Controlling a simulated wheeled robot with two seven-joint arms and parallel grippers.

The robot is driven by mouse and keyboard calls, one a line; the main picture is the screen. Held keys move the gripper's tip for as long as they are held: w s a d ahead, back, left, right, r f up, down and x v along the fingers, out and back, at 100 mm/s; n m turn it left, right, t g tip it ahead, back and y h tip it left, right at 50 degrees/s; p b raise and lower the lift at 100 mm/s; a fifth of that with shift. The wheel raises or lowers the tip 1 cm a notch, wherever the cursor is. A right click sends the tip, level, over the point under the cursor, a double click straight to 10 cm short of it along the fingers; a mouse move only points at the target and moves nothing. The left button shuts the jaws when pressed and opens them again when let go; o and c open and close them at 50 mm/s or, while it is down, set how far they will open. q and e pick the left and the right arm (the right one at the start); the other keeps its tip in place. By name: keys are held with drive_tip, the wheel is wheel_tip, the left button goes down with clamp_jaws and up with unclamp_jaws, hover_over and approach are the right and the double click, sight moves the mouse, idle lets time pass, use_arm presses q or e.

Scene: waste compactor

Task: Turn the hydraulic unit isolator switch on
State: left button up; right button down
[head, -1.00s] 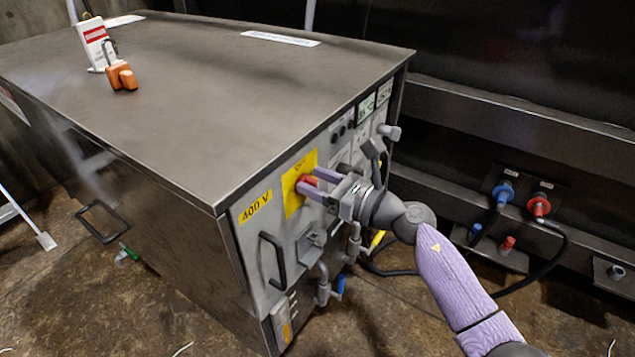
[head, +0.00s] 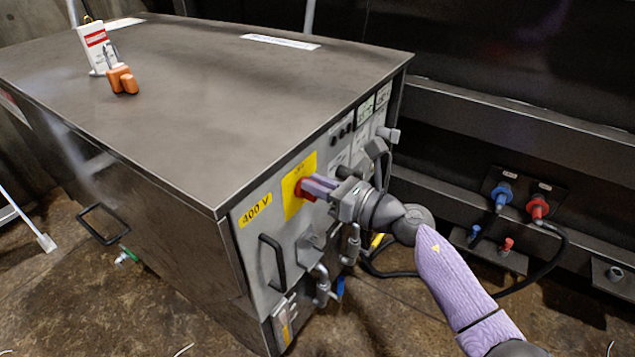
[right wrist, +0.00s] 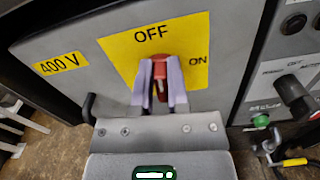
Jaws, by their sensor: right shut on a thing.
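The isolator switch is a red handle (head: 301,191) on a yellow plate (head: 294,207) at the front panel of the grey metal cabinet. In the right wrist view the red handle (right wrist: 160,67) stands about upright, toward the OFF label (right wrist: 151,34). The ON label (right wrist: 198,61) is to its right. My right gripper (head: 309,187) is shut on the handle, with one purple finger on each side of it in the right wrist view (right wrist: 160,78). The fingers hide part of the handle. My left gripper is out of view.
A black handle (head: 273,262) and pipe fittings (head: 322,285) stick out of the panel below. Knobs and a black lever (head: 376,150) are to the right. An orange padlock (head: 122,80) and a white tag lie on the cabinet top. Cables (head: 566,245) hang at the right.

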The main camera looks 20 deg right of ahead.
drive_tip(key=m, duration=0.1)
drive_tip(key=m+p, duration=0.1)
drive_tip(key=shift+w+d+m, duration=0.15)
drive_tip(key=shift+d+m, duration=0.05)
drive_tip(key=shift+m, duration=0.1)
drive_tip(key=m, duration=0.2)
drive_tip(key=shift+w+d+m+p, duration=0.1)
drive_tip(key=shift+d+m+p, duration=0.05)
drive_tip(key=shift+m+p, duration=0.25)
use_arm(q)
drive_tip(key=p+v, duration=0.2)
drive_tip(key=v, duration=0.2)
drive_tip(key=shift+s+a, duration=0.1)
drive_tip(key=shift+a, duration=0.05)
use_arm(e)
drive_tip(key=m, duration=0.3)
drive_tip(key=f+m, duration=0.1)
drive_tip(key=m, duration=0.7)
drive_tip(key=shift+w+d+f, duration=0.25)
drive_tip(key=shift+d+f, duration=0.05)
drive_tip(key=shift+f, duration=0.05)
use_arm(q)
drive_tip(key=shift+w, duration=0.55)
